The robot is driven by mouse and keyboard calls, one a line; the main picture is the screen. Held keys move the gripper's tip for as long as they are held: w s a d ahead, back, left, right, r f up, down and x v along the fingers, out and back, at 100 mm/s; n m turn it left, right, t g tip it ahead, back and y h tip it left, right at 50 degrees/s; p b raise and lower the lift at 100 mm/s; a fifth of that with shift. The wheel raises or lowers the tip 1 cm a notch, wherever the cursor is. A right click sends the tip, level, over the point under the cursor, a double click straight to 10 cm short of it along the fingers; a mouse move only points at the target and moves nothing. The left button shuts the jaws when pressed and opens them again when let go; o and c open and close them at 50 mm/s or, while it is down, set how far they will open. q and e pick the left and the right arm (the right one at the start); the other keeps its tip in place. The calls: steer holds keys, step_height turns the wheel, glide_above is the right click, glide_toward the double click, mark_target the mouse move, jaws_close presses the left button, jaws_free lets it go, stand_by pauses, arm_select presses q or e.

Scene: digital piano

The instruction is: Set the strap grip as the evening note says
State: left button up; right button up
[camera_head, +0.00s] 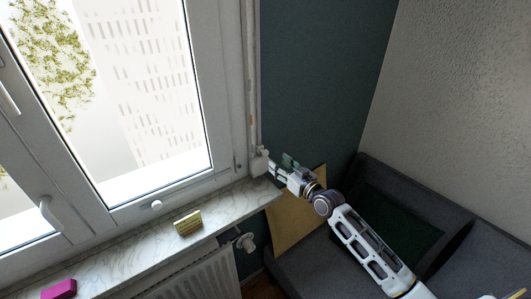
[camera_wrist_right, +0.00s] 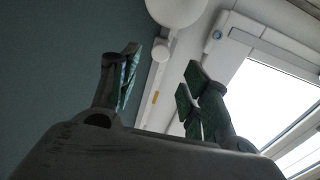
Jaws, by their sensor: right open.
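A pale strap in a white vertical channel (camera_head: 251,85) runs down the wall at the right side of the window. A small rounded white piece (camera_head: 259,162), perhaps the strap grip, sits at its lower end above the sill. My right gripper (camera_head: 281,165) is just right of this piece, open and seemingly empty. In the right wrist view, its green-padded fingers stand apart, with the strap channel (camera_wrist_right: 157,88) and a rounded white piece (camera_wrist_right: 177,10) beyond them. I cannot tell whether they touch it. No readable note shows. My left gripper is out of view.
The marble sill (camera_head: 135,245) holds a yellow block (camera_head: 187,222) and a magenta block (camera_head: 58,289). A radiator (camera_head: 195,277) with a white valve (camera_head: 245,242) is below. A tan panel (camera_head: 297,217) and a dark sofa (camera_head: 300,272) are at right.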

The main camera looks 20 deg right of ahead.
mark_target(267, 153)
steer(key=shift+p+x, duration=0.7)
steer(key=shift+x, duration=4.05)
jaws_close()
